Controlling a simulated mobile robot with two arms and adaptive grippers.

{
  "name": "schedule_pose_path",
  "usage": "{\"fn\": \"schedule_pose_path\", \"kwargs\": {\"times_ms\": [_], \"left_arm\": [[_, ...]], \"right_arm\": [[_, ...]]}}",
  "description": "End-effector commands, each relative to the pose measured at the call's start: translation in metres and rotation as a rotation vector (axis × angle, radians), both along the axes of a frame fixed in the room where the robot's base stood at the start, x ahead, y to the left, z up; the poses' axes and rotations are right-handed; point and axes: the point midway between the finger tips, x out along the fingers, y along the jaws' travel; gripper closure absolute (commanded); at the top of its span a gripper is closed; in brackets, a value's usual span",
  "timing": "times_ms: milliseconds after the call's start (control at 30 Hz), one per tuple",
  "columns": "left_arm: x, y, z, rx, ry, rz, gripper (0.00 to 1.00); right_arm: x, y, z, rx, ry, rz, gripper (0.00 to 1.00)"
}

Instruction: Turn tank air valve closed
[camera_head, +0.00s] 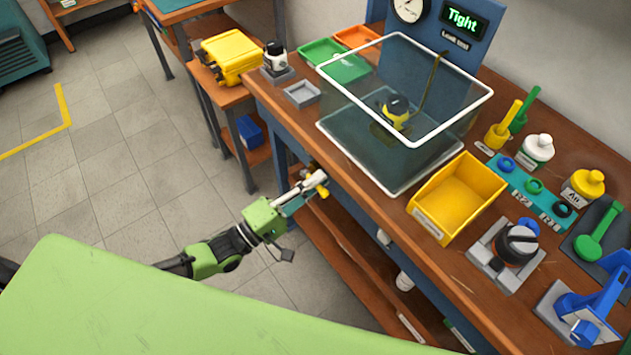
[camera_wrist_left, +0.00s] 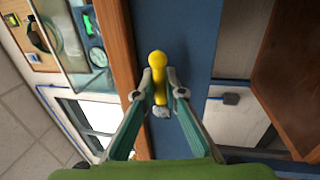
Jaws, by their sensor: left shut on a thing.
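The tank air valve has a yellow handle (camera_wrist_left: 157,68) on the blue front panel of the bench. In the left wrist view its rounded end stands out beyond my fingertips, and a grey metal fitting (camera_wrist_left: 162,112) shows near its other end. My left gripper (camera_wrist_left: 159,82) is shut on the handle, one finger on each side. In the head view my left gripper (camera_head: 318,180) is at the bench front below the glass tank (camera_head: 405,110), and only a bit of the yellow handle (camera_head: 322,191) shows beside it. My right gripper is not in view.
The tank holds a yellow and black regulator (camera_head: 396,110) in water. A panel above reads "Tight" (camera_head: 462,20). A yellow bin (camera_head: 456,198), bottles, and tools crowd the bench top. A wooden shelf (camera_head: 345,262) lies below.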

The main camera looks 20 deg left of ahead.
Motion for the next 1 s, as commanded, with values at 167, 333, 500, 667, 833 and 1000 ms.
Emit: {"fn": "schedule_pose_path", "kwargs": {"times_ms": [167,333,500,667,833,1000], "left_arm": [[0.002,0.002,0.002,-0.005,-0.001,0.004,0.82],[0.001,0.001,0.001,-0.003,-0.001,0.003,0.72],[0.001,0.001,0.001,-0.001,-0.001,0.001,0.72],[-0.007,0.006,-0.002,0.000,0.001,0.001,0.72],[-0.031,0.025,-0.009,0.003,0.004,0.002,0.72],[-0.059,0.048,-0.016,0.002,0.003,0.002,0.72]], "right_arm": [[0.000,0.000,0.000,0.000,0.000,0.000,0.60],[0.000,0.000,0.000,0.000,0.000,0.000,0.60],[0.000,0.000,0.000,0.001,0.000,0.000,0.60],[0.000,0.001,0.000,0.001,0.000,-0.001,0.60],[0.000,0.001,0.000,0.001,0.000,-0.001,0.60],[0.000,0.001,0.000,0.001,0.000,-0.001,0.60]]}}
